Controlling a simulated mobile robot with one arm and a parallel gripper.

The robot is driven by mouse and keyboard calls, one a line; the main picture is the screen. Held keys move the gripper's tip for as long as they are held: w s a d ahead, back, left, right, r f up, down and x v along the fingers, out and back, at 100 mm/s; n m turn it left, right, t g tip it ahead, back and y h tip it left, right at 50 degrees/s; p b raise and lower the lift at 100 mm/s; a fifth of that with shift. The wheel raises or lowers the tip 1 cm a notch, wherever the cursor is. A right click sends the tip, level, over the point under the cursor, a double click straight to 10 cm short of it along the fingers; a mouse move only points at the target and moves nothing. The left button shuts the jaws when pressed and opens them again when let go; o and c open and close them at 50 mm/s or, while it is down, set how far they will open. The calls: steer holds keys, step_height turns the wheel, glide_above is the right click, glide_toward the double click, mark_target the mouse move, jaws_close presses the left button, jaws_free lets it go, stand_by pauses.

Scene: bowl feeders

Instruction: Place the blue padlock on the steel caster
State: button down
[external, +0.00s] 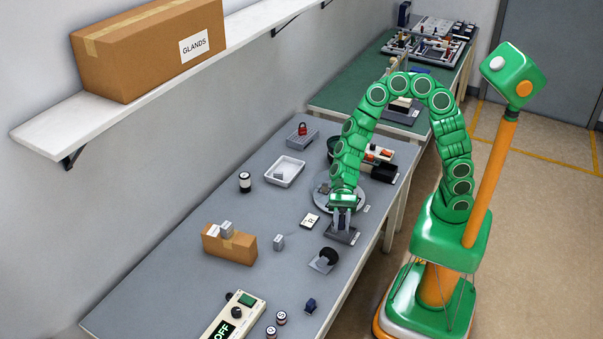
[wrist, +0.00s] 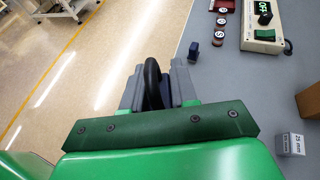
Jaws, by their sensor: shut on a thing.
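A brown box (external: 230,246), a control box (external: 235,315) and a white tray (external: 285,171) stand farther off. A round grey plate (external: 352,198) is just behind my gripper.

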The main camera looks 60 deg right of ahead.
glide_above(326, 252)
steer(key=shift+s+f, duration=0.1)
steer(key=shift+f, duration=4.4)
steer(key=shift+f, duration=0.1)
steer(key=c, duration=0.9)
jaws_free()
steer(key=shift+d+r, duration=0.2)
steer(key=shift+d, duration=0.05)
steer(key=v, duration=1.1)
steer(key=shift+d+r, duration=0.2)
